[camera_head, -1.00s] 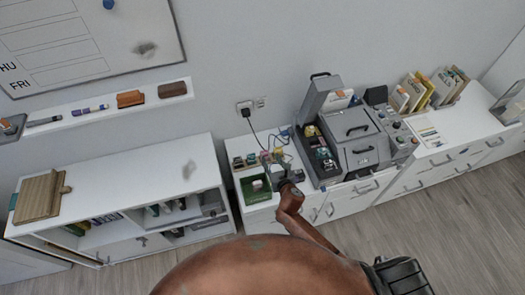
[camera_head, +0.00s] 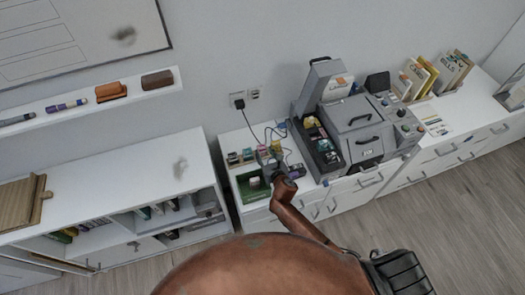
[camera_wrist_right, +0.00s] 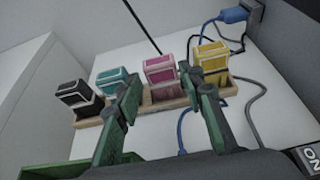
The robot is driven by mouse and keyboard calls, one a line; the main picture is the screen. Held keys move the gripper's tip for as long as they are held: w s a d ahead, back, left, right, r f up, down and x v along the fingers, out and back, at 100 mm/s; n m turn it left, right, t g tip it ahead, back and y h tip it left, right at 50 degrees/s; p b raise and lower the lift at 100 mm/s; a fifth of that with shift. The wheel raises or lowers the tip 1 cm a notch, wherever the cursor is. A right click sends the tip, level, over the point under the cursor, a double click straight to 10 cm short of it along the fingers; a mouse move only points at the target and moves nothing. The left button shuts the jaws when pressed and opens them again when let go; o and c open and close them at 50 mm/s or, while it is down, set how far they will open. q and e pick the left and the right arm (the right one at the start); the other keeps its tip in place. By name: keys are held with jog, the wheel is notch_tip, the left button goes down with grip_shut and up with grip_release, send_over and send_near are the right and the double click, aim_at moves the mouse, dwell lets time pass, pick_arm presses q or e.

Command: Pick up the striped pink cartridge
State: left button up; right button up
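The pink cartridge (camera_wrist_right: 160,72), with paler bands, stands in a wooden rack (camera_wrist_right: 160,107) in the right wrist view. A black cartridge (camera_wrist_right: 75,95) and a teal cartridge (camera_wrist_right: 115,82) stand to its left, a yellow cartridge (camera_wrist_right: 209,58) to its right. My right gripper (camera_wrist_right: 162,90) is open, its green fingers on either side of the pink cartridge in the picture; I cannot tell whether they touch it. In the head view my right gripper (camera_head: 270,160) is over the rack and hides part of it. My left gripper is not in view.
A green tray (camera_head: 253,187) sits in front of the rack. A grey machine (camera_head: 358,130) stands close on the right. Cables (camera_wrist_right: 262,105) run behind and right of the rack. A white shelf unit (camera_head: 120,180) is on the left.

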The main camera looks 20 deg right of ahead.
aim_at(262, 149)
jog(key=b+x, duration=0.1)
jog(key=x, duration=0.3)
jog(key=shift+w, duration=0.1)
jog(key=shift+r, duration=0.1)
jog(key=shift+c, duration=0.4)
jog(key=c, duration=0.7)
